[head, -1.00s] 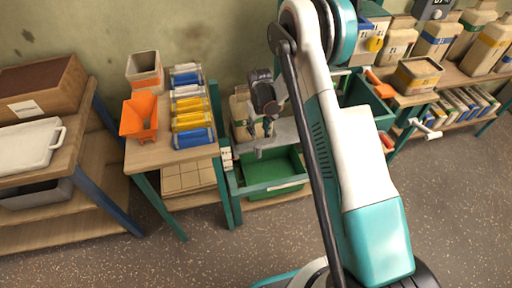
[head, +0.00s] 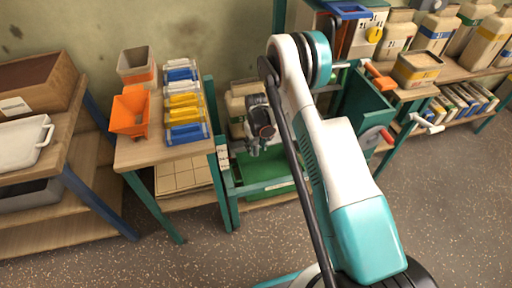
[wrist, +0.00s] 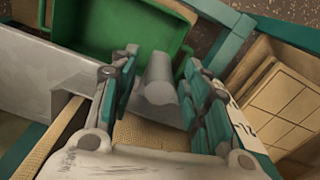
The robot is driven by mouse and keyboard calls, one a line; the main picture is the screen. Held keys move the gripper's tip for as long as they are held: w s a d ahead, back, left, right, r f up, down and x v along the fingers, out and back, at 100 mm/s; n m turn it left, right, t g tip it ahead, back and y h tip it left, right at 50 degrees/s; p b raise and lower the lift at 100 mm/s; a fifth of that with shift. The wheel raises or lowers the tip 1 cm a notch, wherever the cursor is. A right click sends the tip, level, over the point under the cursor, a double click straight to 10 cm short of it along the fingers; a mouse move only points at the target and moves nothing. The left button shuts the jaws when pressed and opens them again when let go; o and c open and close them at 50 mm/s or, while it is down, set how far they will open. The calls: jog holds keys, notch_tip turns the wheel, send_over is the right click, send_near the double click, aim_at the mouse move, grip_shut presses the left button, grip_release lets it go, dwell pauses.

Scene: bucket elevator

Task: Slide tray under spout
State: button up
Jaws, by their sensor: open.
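A green tray (head: 265,188) sits low inside the teal frame, below my gripper. It also shows in the wrist view (wrist: 118,32), beyond my fingers. My gripper (head: 256,148) hangs over the tray's back part in the head view. In the wrist view my gripper (wrist: 160,95) is open, its fingers on either side of a grey rounded piece (wrist: 158,82). I cannot tell whether this piece is the spout or whether a finger touches it. A grey sheet-metal part (wrist: 45,85) lies left of the fingers.
A teal frame bar (wrist: 230,42) runs close to the right of my fingers. The floor (head: 440,220) at the right is clear.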

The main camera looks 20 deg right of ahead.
grip_shut()
jog(key=shift+d, duration=0.15)
